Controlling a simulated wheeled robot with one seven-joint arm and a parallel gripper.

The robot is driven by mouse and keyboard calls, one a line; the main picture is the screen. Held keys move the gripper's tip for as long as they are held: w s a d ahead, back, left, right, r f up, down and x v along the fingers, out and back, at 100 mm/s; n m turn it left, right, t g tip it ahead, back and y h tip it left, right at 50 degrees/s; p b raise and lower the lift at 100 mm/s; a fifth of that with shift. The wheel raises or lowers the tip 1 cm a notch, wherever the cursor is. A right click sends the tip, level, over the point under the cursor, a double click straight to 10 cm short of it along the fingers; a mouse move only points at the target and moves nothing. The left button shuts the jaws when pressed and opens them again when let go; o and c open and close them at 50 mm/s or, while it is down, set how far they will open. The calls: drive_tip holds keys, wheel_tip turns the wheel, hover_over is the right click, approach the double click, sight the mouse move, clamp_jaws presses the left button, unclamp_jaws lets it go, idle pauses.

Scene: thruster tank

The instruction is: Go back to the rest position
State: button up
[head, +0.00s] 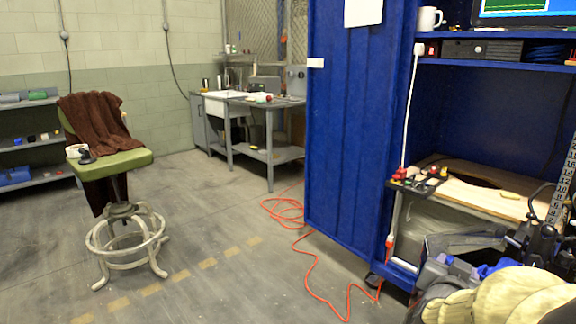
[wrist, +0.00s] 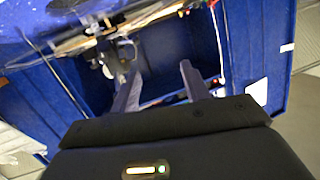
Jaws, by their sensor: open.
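My gripper (wrist: 160,72) shows in the wrist view with its two dark fingers apart and nothing between them. Beyond the fingers is the open inside of the blue cabinet (wrist: 230,28), seen tilted.
A green stool (head: 122,163) with a brown cloth stands on the left. A grey workbench (head: 262,153) is at the back. An orange cord (head: 310,275) lies on the floor by the cabinet. A wooden board (head: 470,195) lies inside the cabinet. The middle floor is clear.

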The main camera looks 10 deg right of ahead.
drive_tip(key=w+a+f+n+g+y, duration=0.1)
drive_tip(key=w+a+f+n+y, duration=0.25)
drive_tip(key=a+f, duration=0.4)
drive_tip(key=w+a+f+n+y, duration=0.25)
drive_tip(key=a+f+y, duration=0.2)
drive_tip(key=a, duration=0.55)
drive_tip(key=s+a+f+n+g+y, duration=0.45)
drive_tip(key=s+a+f+g, duration=0.2)
drive_tip(key=s+a, duration=0.35)
wheel_tip(320, 180, up, 36)
drive_tip(key=w+p, duration=0.1)
drive_tip(key=p, duration=3.4)
drive_tip(key=shift+w+a+f+n+h, duration=0.25)
drive_tip(key=shift+w+a+n+h, duration=0.1)
drive_tip(key=shift+h, duration=0.1)
drive_tip(key=shift+c, duration=1.1)
